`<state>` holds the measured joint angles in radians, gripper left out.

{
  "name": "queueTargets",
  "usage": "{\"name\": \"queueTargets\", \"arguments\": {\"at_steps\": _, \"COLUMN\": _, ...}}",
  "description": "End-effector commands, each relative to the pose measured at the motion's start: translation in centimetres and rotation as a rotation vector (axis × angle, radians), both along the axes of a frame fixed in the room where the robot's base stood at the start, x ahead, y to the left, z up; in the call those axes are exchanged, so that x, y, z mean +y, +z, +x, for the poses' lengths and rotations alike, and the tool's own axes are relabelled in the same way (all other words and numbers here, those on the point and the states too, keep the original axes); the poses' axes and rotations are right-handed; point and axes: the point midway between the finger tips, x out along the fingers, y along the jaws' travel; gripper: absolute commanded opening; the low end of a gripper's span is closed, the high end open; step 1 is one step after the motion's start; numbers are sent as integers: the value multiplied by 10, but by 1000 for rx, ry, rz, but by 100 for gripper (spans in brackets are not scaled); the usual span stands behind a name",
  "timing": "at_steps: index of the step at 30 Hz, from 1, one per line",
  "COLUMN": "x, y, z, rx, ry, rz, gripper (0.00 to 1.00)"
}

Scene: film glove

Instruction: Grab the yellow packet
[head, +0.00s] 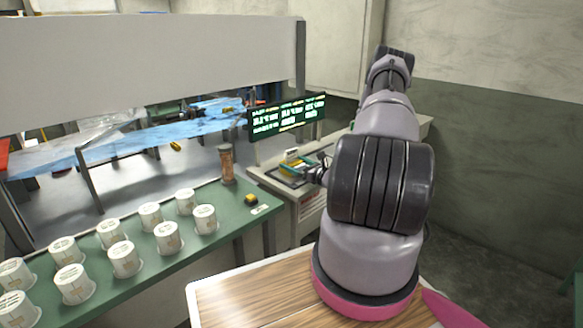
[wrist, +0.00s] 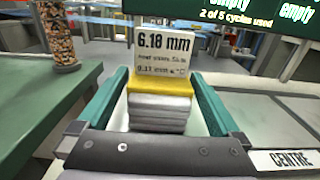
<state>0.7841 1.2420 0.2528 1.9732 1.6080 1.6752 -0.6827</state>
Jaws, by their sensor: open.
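A yellow block-like piece, seemingly the yellow packet (wrist: 160,88), lies on top of grey layers (wrist: 158,113) in the wrist view. Yellow also shows at the device on the counter in the head view (head: 290,161). Two long teal bars, which look like the fingers of my gripper (wrist: 160,82), flank the stack with a gap on each side. My gripper is open, and its dark crossbar shows below the stack. In the head view my arm hides part of that area. Whether the fingers touch the packet cannot be told, but gaps show.
A white card (wrist: 165,53) reading 6.18 mm stands behind the stack. A dark display screen (head: 285,116) hangs behind the counter. A green table (head: 235,194) at left holds several white cups (head: 124,258), a brown cylinder (head: 226,163) and a small yellow-and-black item (head: 251,199).

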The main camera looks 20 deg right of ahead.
Motion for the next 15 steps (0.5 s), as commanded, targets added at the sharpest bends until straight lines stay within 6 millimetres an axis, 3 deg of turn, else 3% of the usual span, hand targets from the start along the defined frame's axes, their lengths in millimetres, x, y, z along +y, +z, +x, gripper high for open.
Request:
{"name": "queueTargets", "arguments": {"at_steps": 4, "x": 5, "y": 0, "z": 14, "rx": 1, "ry": 1, "rz": -1, "gripper": 100}}
{"name": "queueTargets", "arguments": {"at_steps": 11, "x": 6, "y": 0, "z": 16, "rx": 1, "ry": -1, "rz": 0, "gripper": 100}}
{"name": "queueTargets", "arguments": {"at_steps": 12, "x": 6, "y": 0, "z": 16, "rx": 1, "ry": -1, "rz": 0, "gripper": 92}}
{"name": "queueTargets", "arguments": {"at_steps": 15, "x": 6, "y": 0, "z": 15, "rx": 1, "ry": -1, "rz": 0, "gripper": 54}}
